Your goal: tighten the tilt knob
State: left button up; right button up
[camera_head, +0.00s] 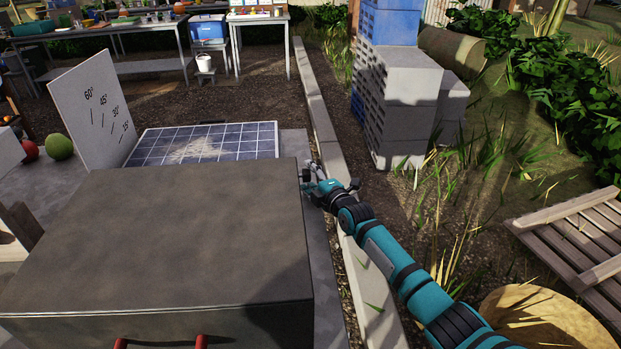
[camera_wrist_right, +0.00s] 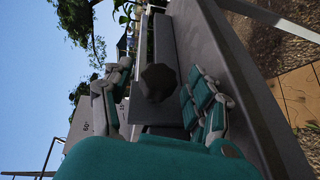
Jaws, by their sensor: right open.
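The tilt knob (camera_wrist_right: 158,82) is a dark, lobed knob in the right wrist view, on a grey surface. My right gripper (camera_head: 313,174) is open, with one finger on each side of the knob in that view. I cannot tell whether the fingers touch it. In the head view the gripper is at the right edge of the solar panel (camera_head: 205,144), and the knob cannot be made out there. The panel is blue with a pale dusty patch. A white angle board (camera_head: 88,112) marked 60°, 45°, 30° and 15° stands at its left. My left gripper is not in view.
A large grey box (camera_head: 165,235) fills the front, close to my right gripper. A concrete kerb (camera_head: 318,95) runs along the right side. Stacked grey crates (camera_head: 395,95) stand beyond it, and a wooden pallet (camera_head: 580,240) lies at right. A green fruit (camera_head: 59,146) lies at left.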

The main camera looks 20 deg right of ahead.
jog(key=c, duration=1.1)
jog(key=shift+r+g+p, duration=0.35)
jog(key=shift+g+p, duration=0.05)
jog(key=shift+p, duration=0.6)
jog(key=shift+c, duration=0.2)
jog(key=shift+d+r+m+g+p, duration=0.1)
jog(key=shift+m+g+p, duration=0.2)
jog(key=shift+g+p, duration=0.4)
jog(key=shift+w+m+g+p, duration=0.15)
jog(key=shift+m+g+p, duration=0.25)
jog(key=shift+g, duration=1.6)
jog(key=shift+m, duration=0.3)
jog(key=o, duration=1.1)
